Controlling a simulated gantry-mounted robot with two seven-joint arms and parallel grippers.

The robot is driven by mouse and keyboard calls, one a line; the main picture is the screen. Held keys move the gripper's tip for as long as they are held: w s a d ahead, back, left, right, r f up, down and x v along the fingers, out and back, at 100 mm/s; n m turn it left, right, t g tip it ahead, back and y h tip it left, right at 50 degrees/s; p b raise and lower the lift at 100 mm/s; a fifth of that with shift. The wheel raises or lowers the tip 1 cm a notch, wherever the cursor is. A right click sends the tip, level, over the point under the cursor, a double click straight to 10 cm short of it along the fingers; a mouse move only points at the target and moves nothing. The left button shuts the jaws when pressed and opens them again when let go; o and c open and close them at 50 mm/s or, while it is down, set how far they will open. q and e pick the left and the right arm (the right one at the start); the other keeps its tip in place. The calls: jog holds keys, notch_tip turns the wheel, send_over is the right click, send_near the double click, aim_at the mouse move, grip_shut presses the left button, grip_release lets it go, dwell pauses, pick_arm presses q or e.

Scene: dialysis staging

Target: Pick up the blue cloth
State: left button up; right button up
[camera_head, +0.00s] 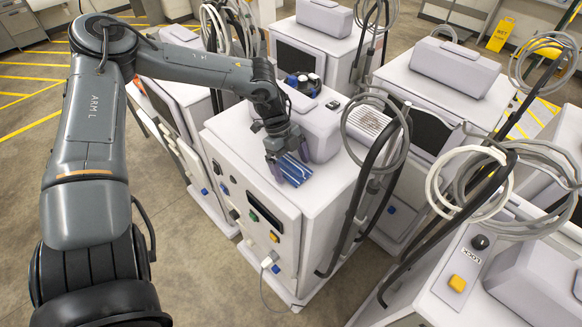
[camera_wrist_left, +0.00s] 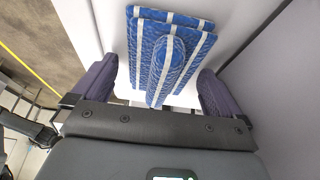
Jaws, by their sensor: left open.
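The blue cloth (camera_head: 293,170) has white stripes and lies folded on the top of a white dialysis machine (camera_head: 318,192), near its front edge. In the left wrist view the cloth (camera_wrist_left: 170,52) shows folded, with a raised ridge in the middle. My left gripper (camera_head: 288,170) is at the cloth, its fingers pointing down. In the wrist view its two purple-grey fingers (camera_wrist_left: 158,88) stand wide apart, one on each side of the ridge. Whether the fingers touch the cloth cannot be told. My right gripper is not in view.
A grey-white housing (camera_head: 318,132) stands just behind the cloth on the same machine. Dark bottles with blue parts (camera_head: 302,84) stand farther back. A black pole with coiled grey tubing (camera_head: 378,150) rises at the right. Other machines stand close around; a yellow sign (camera_head: 499,34) is at the back.

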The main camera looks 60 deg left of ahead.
aim_at(289, 163)
pick_arm(q)
jog(key=shift+c, duration=0.2)
jog(key=c, duration=1)
jog(key=shift+r, duration=0.1)
jog(key=shift+s+r+b, duration=0.1)
jog(key=shift+r+b, duration=0.15)
jog(key=shift+b, duration=0.05)
jog(key=r, duration=0.2)
jog(key=r+b, duration=0.1)
jog(key=r, duration=0.3)
jog(key=shift+s+d+r+b, duration=0.15)
jog(key=shift+s+r+b, duration=0.15)
jog(key=shift+b, duration=0.1)
jog(key=shift+s+d+f+b, duration=0.1)
jog(key=shift+s+d+b, duration=0.75)
jog(key=shift+s, duration=2.25)
jog(key=shift+s+d+b, duration=0.85)
jog(key=shift+s+d, duration=0.05)
jog(key=shift+s, duration=2.15)
jog(key=shift+s+d+f+b, duration=0.1)
jog(key=shift+s+d+b, duration=0.75)
jog(key=shift+s, duration=2.25)
